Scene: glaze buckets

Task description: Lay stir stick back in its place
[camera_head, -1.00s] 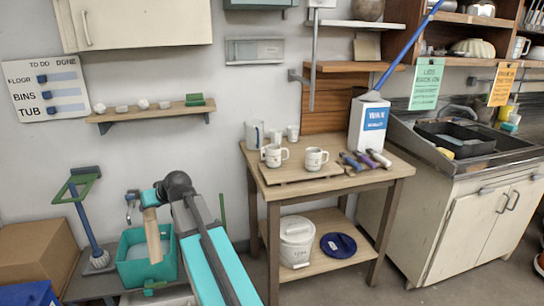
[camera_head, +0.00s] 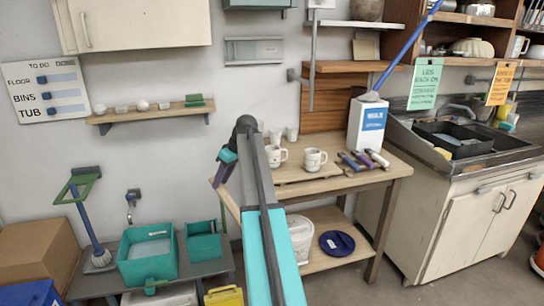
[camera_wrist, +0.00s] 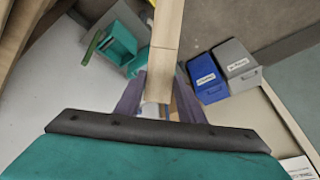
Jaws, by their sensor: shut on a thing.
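The stir stick is a pale wooden bar. In the wrist view the stick (camera_wrist: 166,35) runs from between my gripper's purple fingers (camera_wrist: 160,75) up to the top edge, and my gripper is shut on it. In the head view my gripper (camera_head: 218,178) is up at the left end of the wooden table (camera_head: 390,172), right of and above the teal tubs. The resting place of the stick cannot be told from these views.
A teal tub (camera_head: 146,270) and a smaller teal bin (camera_head: 203,247) stand on a low grey bench. The table carries mugs (camera_head: 315,159), a white jug (camera_head: 368,125) and several coloured-handled tools (camera_head: 362,160).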

